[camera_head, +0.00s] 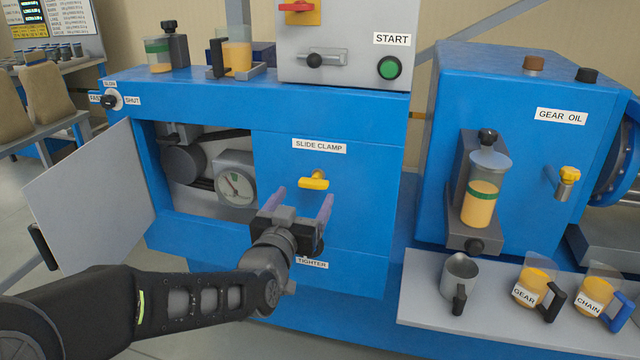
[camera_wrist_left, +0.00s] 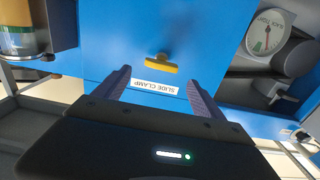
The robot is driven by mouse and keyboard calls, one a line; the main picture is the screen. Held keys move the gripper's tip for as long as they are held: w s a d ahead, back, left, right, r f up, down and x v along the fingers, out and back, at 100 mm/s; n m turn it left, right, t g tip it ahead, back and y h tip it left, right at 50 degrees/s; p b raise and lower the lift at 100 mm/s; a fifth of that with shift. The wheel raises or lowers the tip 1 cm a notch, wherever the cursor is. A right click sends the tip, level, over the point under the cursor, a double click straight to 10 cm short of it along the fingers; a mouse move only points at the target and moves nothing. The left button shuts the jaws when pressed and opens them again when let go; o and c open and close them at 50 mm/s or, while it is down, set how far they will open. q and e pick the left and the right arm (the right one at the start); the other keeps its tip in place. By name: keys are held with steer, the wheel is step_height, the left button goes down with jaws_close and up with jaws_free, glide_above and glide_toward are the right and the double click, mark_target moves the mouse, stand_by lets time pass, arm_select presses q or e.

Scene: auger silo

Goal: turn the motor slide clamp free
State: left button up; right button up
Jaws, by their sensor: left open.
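The slide clamp is a yellow handle (camera_head: 314,181) on the blue panel, under the label SLIDE CLAMP (camera_head: 319,146). It sits roughly horizontal on a short stem. In the left wrist view the yellow handle (camera_wrist_left: 161,63) shows ahead of the fingers, roughly centred between them, with the label (camera_wrist_left: 155,84) upside down. My left gripper (camera_head: 301,205) is open and empty in front of the panel, just below the handle in the head view and apart from it. Its fingers (camera_wrist_left: 158,91) point at the panel. My right gripper is not in view.
A grey door (camera_head: 85,200) hangs open at the left, beside the recess with a dial gauge (camera_head: 236,187). A TIGHTER label (camera_head: 312,263) is below, partly hidden by my gripper. A shelf (camera_head: 425,300) with a metal cup and jugs juts out at right.

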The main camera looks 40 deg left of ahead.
mark_target(312, 185)
arm_select(q)
steer(key=shift+x, duration=3.95)
steer(key=shift+f, duration=0.1)
steer(key=c, duration=1.4)
